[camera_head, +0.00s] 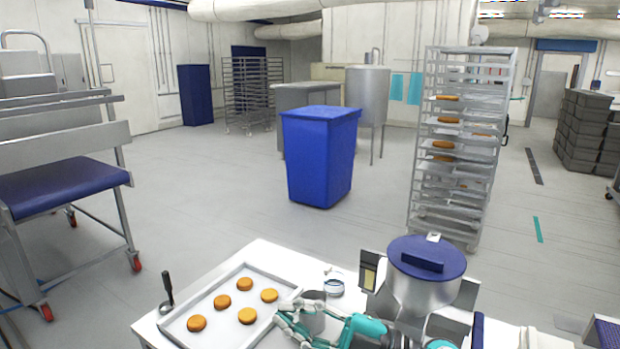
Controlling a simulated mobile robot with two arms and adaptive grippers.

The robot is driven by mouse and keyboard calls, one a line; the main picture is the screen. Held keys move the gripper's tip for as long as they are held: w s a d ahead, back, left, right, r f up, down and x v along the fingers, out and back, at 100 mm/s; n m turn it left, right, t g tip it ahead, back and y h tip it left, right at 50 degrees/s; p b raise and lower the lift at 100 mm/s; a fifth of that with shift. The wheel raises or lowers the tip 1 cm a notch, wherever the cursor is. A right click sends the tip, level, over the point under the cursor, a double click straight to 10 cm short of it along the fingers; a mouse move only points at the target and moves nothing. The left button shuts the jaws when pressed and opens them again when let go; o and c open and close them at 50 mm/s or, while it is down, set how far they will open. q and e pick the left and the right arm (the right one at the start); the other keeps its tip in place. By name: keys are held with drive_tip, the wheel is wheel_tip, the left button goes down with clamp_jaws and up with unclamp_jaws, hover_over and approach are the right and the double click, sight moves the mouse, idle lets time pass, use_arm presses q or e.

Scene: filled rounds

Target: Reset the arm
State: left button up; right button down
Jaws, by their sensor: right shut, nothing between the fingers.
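My right arm reaches in from the lower right over a white table (262,255). Its gripper (284,318) is at the right edge of a pale baking tray (172,326) and is shut with nothing in it. Several round orange-brown pastries (247,315) lie spread on the tray, to the left of the gripper. A grey metal cylinder (314,316) shows right beside the gripper; I cannot tell whether they touch. My left gripper is not in view.
A metal hopper with a blue lid (428,256) stands right of the tray. A black-handled tool (167,288) is at the tray's left corner. A blue bin (320,155) and a rack of trays (462,150) stand beyond the table, with open floor around.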

drive_tip(key=w+d+f+m+t+h, duration=0.2)
drive_tip(key=w+d+m+t+h, duration=0.1)
drive_tip(key=d+m+t+h, duration=0.5)
drive_tip(key=w+d+f+m+t+h, duration=0.2)
drive_tip(key=d+f+m+t+h, duration=0.25)
drive_tip(key=m, duration=0.55)
drive_tip(key=s+d+f+m+g+h, duration=0.3)
drive_tip(key=d+f+m+h, duration=0.25)
drive_tip(key=f, duration=0.35)
drive_tip(key=s+d+f+g+h, duration=0.1)
drive_tip(key=s+d+f+g, duration=0.2)
drive_tip(key=s+f+g, duration=0.6)
drive_tip(key=s+d+f+g+h, duration=0.1)
drive_tip(key=s+d+f+g, duration=0.15)
drive_tip(key=s+f, duration=0.85)
drive_tip(key=s+f+g+b, duration=0.1)
drive_tip(key=s+f, duration=0.1)
drive_tip(key=f, duration=1)
drive_tip(key=s+f+b, duration=0.1)
drive_tip(key=s+f, duration=0.1)
drive_tip(key=f, duration=1)
drive_tip(key=s+d+f+g, duration=0.1)
drive_tip(key=s+d+f, duration=0.1)
drive_tip(key=s+f, duration=1.5)
drive_tip(key=shift+d+f+g+b, duration=0.3)
drive_tip(key=shift+f+b, duration=0.1)
drive_tip(key=shift+f, duration=0.1)
